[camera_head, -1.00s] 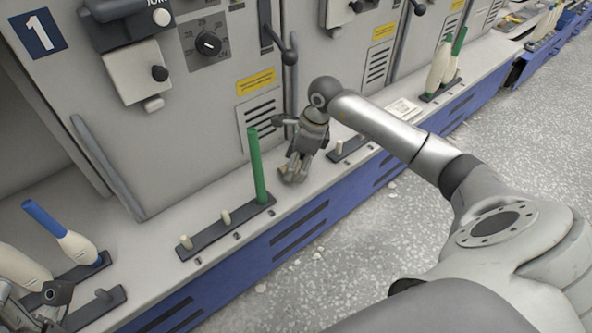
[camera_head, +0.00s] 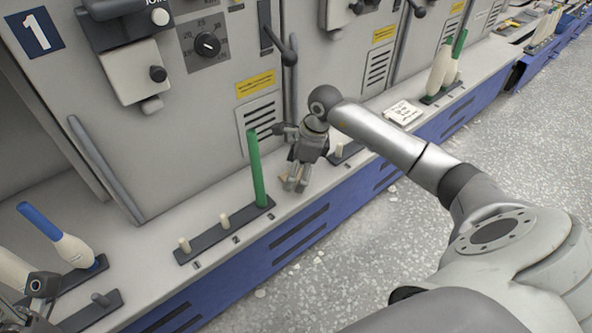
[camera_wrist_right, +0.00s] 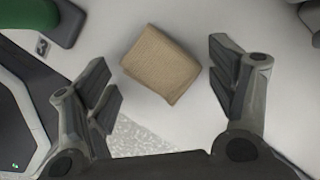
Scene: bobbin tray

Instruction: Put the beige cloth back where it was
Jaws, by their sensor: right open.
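The beige cloth (camera_wrist_right: 161,64), a small folded square, lies on the pale ledge in the right wrist view. It sits ahead of and between the spread fingers of my right gripper (camera_wrist_right: 167,105), apart from both. The right gripper is open with nothing held. In the head view my right gripper (camera_head: 297,180) points down at the ledge beside the green bobbin tube (camera_head: 257,170); it mostly hides the cloth there. My left gripper (camera_head: 38,292) shows only partly at the lower left edge, and its fingers are not clear.
A dark peg holder (camera_head: 210,240) with short pegs and the green tube stands on the ledge (camera_head: 150,250). A blue-topped bobbin (camera_head: 72,248) stands at left. A white pad (camera_head: 402,112) lies further along. Grey machine panels (camera_head: 180,140) rise behind; the ledge drops to floor in front.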

